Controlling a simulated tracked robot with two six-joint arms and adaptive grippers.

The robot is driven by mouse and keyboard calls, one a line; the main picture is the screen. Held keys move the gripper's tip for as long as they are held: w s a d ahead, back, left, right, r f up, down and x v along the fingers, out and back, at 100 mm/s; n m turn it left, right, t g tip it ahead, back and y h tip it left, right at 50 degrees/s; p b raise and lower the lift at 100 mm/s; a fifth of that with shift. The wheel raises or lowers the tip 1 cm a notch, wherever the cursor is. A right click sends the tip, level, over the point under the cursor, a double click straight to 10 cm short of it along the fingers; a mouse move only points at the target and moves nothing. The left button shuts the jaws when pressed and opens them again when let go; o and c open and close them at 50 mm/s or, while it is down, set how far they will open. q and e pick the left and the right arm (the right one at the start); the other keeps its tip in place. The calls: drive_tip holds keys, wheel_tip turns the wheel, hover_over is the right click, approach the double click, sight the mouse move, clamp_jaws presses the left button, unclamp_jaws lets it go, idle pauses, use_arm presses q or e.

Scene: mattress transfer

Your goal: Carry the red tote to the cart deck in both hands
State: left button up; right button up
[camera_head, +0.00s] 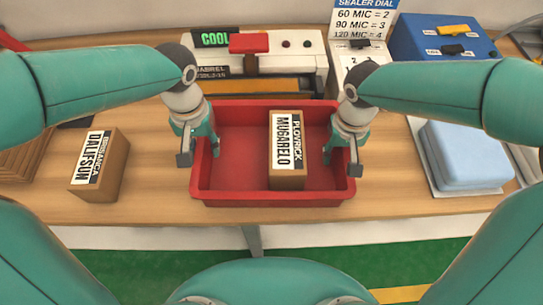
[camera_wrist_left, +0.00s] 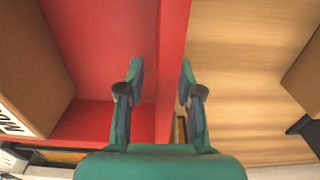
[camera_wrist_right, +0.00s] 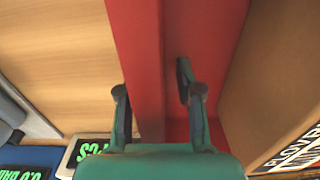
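The red tote (camera_head: 235,198) sits on the wooden table between my two grippers. My right gripper (camera_head: 344,155) is at the tote's right wall. In the right wrist view (camera_wrist_right: 151,88) its fingers also stand apart astride the wall (camera_wrist_right: 140,40). The cart deck cannot be made out.
A brown box labelled DALIFSUN (camera_head: 108,178) stands left on the table (camera_head: 150,211). A sealer machine (camera_head: 270,62) is close behind the tote. Light blue folded items (camera_head: 466,155) lie right, and a blue device (camera_head: 440,38) stands back right. Green floor (camera_head: 150,270) shows in front.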

use_arm(q)
clamp_jaws()
use_arm(e)
clamp_jaws()
